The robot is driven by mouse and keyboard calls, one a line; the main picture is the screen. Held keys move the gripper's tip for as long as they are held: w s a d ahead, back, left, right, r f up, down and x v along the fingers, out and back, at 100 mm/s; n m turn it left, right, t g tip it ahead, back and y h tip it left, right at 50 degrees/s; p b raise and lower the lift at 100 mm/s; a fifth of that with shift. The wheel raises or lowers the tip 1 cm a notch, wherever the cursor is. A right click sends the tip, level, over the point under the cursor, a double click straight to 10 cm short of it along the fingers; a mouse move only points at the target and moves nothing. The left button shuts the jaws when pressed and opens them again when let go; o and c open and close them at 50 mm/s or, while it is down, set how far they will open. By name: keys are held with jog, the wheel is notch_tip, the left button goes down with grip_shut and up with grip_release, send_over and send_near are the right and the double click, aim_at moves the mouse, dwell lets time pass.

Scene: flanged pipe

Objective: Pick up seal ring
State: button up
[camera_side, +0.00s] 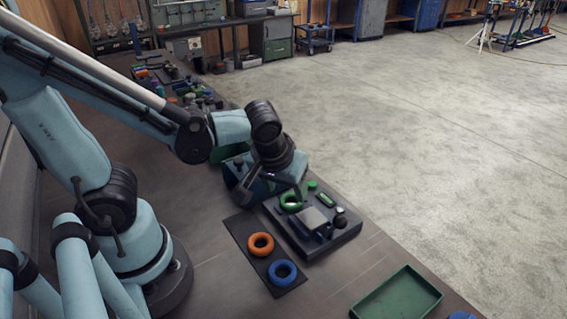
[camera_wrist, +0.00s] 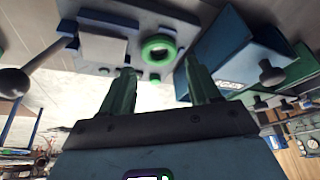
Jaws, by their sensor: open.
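A green ring (camera_wrist: 158,48) sits on the dark fixture plate (camera_side: 325,236). In the side view the green ring (camera_side: 290,205) is partly hidden by my gripper (camera_side: 298,190). An orange ring (camera_side: 261,244) and a blue ring (camera_side: 282,273) lie apart on a dark mat. I cannot tell which of the rings is called the seal ring. In the wrist view my gripper (camera_wrist: 160,75) is open and its fingers are empty. The green ring shows beyond the fingertips, in the gap between them; I see no contact.
A blue bin (camera_wrist: 225,50) is beside the plate. An empty green tray (camera_side: 397,296) lies at the front right of the bench. Small parts crowd the bench's far end.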

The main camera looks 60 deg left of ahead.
aim_at(291, 200)
jog(key=shift+x, duration=2.3)
jog(key=c, duration=0.8)
jog(key=shift+r, duration=0.2)
jog(key=shift+r, duration=1.2)
jog(key=shift+s+d+r, duration=1.05)
jog(key=shift+d+r, duration=0.6)
jog(key=shift+r, duration=0.2)
jog(key=shift+s+d+r, duration=1)
jog(key=shift+d+r, duration=0.65)
jog(key=shift+r, duration=0.15)
jog(key=shift+s+d+r, duration=1.05)
jog(key=shift+d+r, duration=0.65)
jog(key=shift+r, duration=0.15)
